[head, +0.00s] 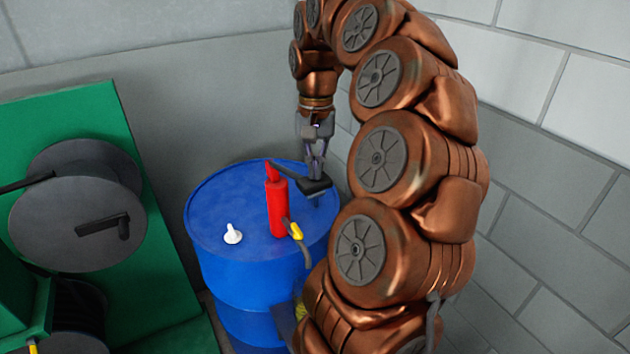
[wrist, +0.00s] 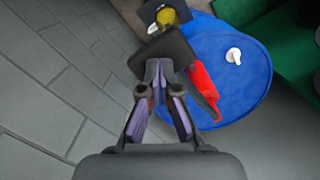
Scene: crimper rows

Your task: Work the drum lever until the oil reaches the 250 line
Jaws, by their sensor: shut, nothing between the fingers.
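A blue drum (head: 235,280) stands upright with a red pump (head: 277,208) on its lid. The pump's black lever (head: 290,172) runs from the pump top to a wide black pad (head: 316,189). My gripper (head: 317,177) points down with its fingers shut and empty, right over the pad. In the wrist view my gripper (wrist: 158,68) overlaps the pad (wrist: 172,48); I cannot tell whether they touch. A yellow-collared spout (head: 296,231) hangs at the pump's side. Yellow oil (wrist: 175,14) shows in a vessel beside the drum. The 250 line cannot be made out.
A white cap (head: 232,234) sits on the drum lid. A green machine (head: 150,250) with a grey reel (head: 75,220) stands at the left. Grey block walls (head: 550,190) close in behind and at the right. My own arm hides much of the vessel in the head view.

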